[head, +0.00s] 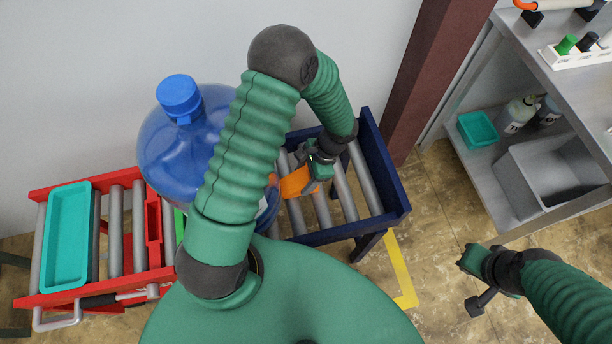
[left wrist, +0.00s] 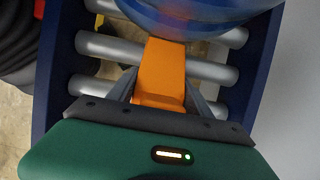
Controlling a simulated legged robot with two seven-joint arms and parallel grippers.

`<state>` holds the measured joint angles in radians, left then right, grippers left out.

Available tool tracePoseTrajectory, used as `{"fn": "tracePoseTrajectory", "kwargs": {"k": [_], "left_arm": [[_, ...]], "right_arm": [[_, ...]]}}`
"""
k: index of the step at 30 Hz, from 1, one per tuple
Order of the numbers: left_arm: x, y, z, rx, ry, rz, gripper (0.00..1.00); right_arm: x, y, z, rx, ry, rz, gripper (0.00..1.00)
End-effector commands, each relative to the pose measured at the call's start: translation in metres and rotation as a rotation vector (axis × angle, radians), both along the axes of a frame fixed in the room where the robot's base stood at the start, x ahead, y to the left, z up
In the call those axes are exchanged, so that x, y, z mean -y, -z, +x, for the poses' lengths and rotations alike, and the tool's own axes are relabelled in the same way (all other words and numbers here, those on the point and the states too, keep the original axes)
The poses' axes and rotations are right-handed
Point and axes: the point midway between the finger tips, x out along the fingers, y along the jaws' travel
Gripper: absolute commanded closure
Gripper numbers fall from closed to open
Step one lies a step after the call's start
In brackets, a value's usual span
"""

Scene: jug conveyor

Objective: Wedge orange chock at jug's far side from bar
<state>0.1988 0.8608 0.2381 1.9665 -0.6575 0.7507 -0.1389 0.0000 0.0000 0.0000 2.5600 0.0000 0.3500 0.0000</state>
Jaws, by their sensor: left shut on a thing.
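The large blue water jug (head: 180,140) with a blue cap stands upright where the red and navy conveyors meet; my left arm hides part of it. Its lower edge also shows at the top of the left wrist view (left wrist: 200,14). My left gripper (head: 308,172) is shut on the orange chock (head: 296,185) over the navy rollers, right of the jug. In the left wrist view the chock (left wrist: 163,72) points at the jug and its far end meets the jug's outline; I cannot tell whether they touch. My right gripper (head: 470,282) is open and empty, over the floor.
The navy roller conveyor (head: 398,205) has bare rollers right of the chock. The red conveyor (head: 130,287) at left carries a teal tray (head: 66,235) and has a metal handle (head: 95,312) in front. A brown post (head: 425,80) and a grey bench (head: 560,75) stand at right.

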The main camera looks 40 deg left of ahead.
Motion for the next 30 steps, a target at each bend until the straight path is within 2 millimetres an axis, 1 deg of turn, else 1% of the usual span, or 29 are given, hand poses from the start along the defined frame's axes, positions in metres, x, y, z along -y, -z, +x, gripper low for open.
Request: {"fn": "tracePoseTrajectory", "kwargs": {"k": [2, 3, 8, 17, 20, 23, 30], "left_arm": [[-0.001, 0.0, -0.001, -0.001, -0.001, 0.001, 0.98], [-0.001, 0.0, -0.001, -0.001, 0.0, 0.001, 0.37], [-0.001, 0.0, -0.001, -0.001, 0.0, 0.001, 0.17], [0.0, -0.001, 0.0, 0.0, 0.0, 0.0, 0.17], [0.002, -0.01, 0.003, 0.002, -0.001, 0.0, 0.17], [0.007, -0.03, 0.009, 0.004, 0.001, 0.0, 0.17], [0.024, -0.096, 0.03, 0.005, 0.0, 0.0, 0.17]], "right_arm": [[0.0, -0.001, 0.0, 0.0, 0.0, 0.0, 1.0], [0.0, 0.0, 0.0, 0.0, 0.0, 0.0, 1.0], [0.0, 0.0, 0.0, 0.0, 0.0, 0.0, 1.0], [0.0, -0.001, 0.0, 0.0, 0.0, 0.0, 1.0], [0.0, -0.003, 0.0, 0.0, 0.0, 0.0, 1.0], [0.0, -0.009, 0.0, 0.0, 0.0, 0.0, 1.0], [0.0, -0.023, 0.0, 0.0, 0.0, 0.0, 1.0]]}}
